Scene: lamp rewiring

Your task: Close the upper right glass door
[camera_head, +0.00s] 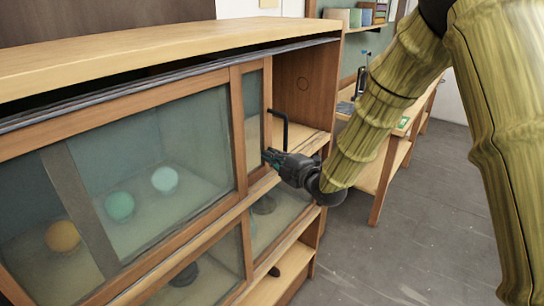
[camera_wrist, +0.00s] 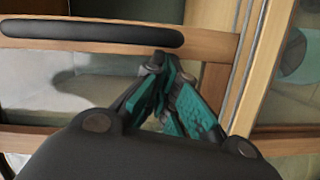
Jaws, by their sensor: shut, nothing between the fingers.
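The upper right glass door (camera_head: 252,118) is slid to the left, mostly overlapping the neighbouring pane. An open gap lies between its right stile and the cabinet's right side. Its black bar handle (camera_head: 285,130) is on that stile; in the wrist view the handle (camera_wrist: 90,33) runs across the top left along the wooden stile (camera_wrist: 215,45). My gripper (camera_head: 268,156) is shut and empty, beside the stile just below the handle. In the wrist view its teal-and-grey fingertips (camera_wrist: 160,62) overlap the stile near the handle's end. I cannot tell whether they touch it.
The wooden cabinet (camera_head: 190,45) holds orange (camera_head: 62,236), green (camera_head: 120,206) and pale (camera_head: 164,179) globes behind the upper left glass. Lower glass doors (camera_head: 205,270) are below. A workbench (camera_head: 385,165) stands behind my arm. Grey floor (camera_head: 420,230) is open at the right.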

